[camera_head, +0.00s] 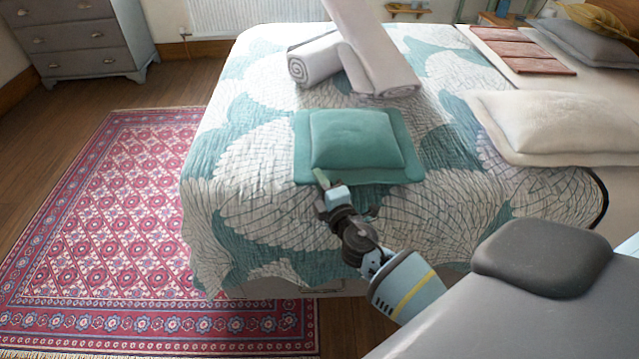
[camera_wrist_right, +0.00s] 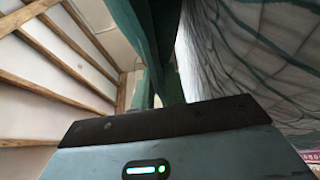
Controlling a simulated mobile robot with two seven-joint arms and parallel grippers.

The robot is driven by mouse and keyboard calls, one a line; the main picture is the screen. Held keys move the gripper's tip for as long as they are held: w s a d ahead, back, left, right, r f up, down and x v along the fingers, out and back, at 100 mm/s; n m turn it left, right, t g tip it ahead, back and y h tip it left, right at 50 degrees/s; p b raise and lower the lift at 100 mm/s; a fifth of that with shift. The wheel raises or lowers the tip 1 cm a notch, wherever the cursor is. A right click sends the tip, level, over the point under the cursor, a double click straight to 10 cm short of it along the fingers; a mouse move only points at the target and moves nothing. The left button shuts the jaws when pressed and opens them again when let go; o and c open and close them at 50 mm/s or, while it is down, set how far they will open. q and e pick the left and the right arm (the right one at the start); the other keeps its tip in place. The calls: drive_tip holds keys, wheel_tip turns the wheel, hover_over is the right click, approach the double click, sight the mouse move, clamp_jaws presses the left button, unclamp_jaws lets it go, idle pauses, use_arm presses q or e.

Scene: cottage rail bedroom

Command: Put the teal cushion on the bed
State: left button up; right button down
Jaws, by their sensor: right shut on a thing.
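The teal cushion (camera_head: 353,140) has a flat border and a plump middle. In the head view it is over the front part of the patterned quilt on the bed (camera_head: 245,190), lying roughly flat. I cannot tell whether its whole underside touches the quilt. My right gripper (camera_head: 330,187) is at the cushion's near edge, shut on it. In the right wrist view the cushion (camera_wrist_right: 160,25) shows as a dark green band running up from the gripper, with the quilt (camera_wrist_right: 255,60) to its right. My left gripper is not in view.
A white pillow (camera_head: 545,120) and folded reddish cloths (camera_head: 520,50) are to the right. A patterned rug (camera_head: 110,230) and grey drawers (camera_head: 80,40) are left of the bed.

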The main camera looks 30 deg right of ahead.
drive_tip(key=shift+r, duration=0.15)
drive_tip(key=c, duration=1.8)
unclamp_jaws()
drive_tip(key=shift+f, duration=0.25)
drive_tip(key=shift+c, duration=0.2)
drive_tip(key=o, duration=0.4)
drive_tip(key=shift+r, duration=0.15)
drive_tip(key=shift+s+r, duration=0.1)
drive_tip(key=shift+s, duration=0.05)
drive_tip(key=s+a+b, duration=0.1)
drive_tip(key=s+a, duration=0.1)
drive_tip(key=s, duration=0.9)
drive_tip(key=shift+s, duration=0.25)
